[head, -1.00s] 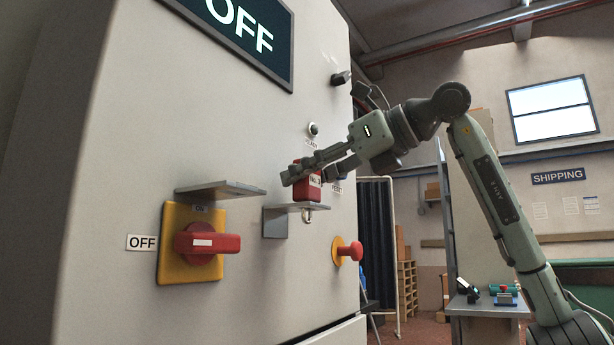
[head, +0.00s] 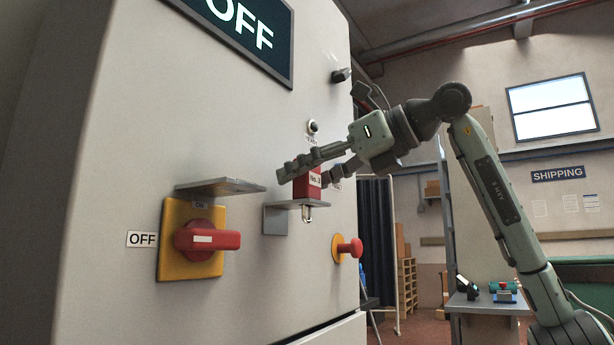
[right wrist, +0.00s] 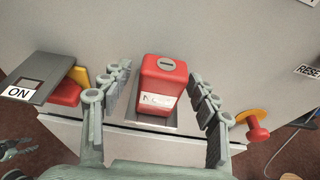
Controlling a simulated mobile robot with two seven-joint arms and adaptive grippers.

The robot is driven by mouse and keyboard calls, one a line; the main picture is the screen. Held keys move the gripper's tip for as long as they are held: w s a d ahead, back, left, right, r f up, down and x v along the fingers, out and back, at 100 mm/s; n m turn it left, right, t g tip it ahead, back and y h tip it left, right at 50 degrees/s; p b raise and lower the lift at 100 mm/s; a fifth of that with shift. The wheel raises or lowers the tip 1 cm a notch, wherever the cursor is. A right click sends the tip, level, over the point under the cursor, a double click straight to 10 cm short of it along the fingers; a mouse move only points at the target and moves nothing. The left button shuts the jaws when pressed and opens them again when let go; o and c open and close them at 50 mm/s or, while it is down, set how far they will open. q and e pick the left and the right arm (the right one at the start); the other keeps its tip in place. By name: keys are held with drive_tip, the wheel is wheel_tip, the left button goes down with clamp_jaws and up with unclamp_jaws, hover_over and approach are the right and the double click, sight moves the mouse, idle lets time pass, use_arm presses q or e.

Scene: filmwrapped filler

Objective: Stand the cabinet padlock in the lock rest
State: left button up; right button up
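The red cabinet padlock (head: 307,185), with a white "No. 3" label, stands upright on the grey lock rest (head: 276,221). Its shackle shows below the shelf. In the right wrist view the padlock (right wrist: 163,82) sits on the rest's plate (right wrist: 140,122), its slotted end towards the camera. My right gripper (head: 308,172) is around the padlock at the cabinet front. The right wrist view shows its fingers (right wrist: 160,105) spread, with a gap on each side of the padlock. A dark claw-like part at that view's lower left edge may be my left gripper (right wrist: 16,148), too small to read.
A red rotary switch (head: 207,240) on a yellow plate, marked OFF, sits under another grey shelf (head: 220,187). A red push knob (head: 349,248) is right of and below the rest. A small side table (head: 485,305) stands at the right.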

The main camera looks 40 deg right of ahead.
drive_tip(key=v, duration=1.2)
drive_tip(key=shift+a, duration=0.1)
